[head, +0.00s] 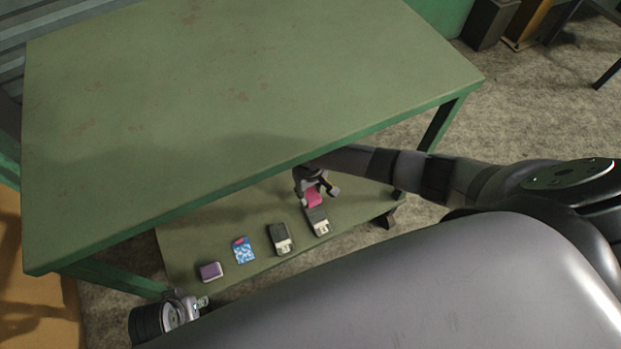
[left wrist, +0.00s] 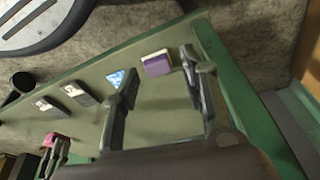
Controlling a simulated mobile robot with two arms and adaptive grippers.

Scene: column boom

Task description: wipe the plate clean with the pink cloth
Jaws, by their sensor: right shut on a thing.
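The pink cloth (head: 314,197) is in my right gripper (head: 318,190), over the lower shelf of the green table, beside or above the rightmost dark block. In the left wrist view the pink cloth (left wrist: 50,139) and my right gripper (left wrist: 52,158) show at the lower left. My left gripper (left wrist: 160,95) has its fingers apart with nothing between the tips. In the head view my left gripper (head: 203,302) shows in part at the shelf's front left. I cannot make out a plate in either view.
On the shelf (head: 195,245) a purple block (head: 210,271), a blue patterned piece (head: 244,251) with a pink top, and two dark blocks with pale ends (head: 280,238) (head: 317,219) stand in a row. The table top (head: 250,100) overhangs the shelf and is bare.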

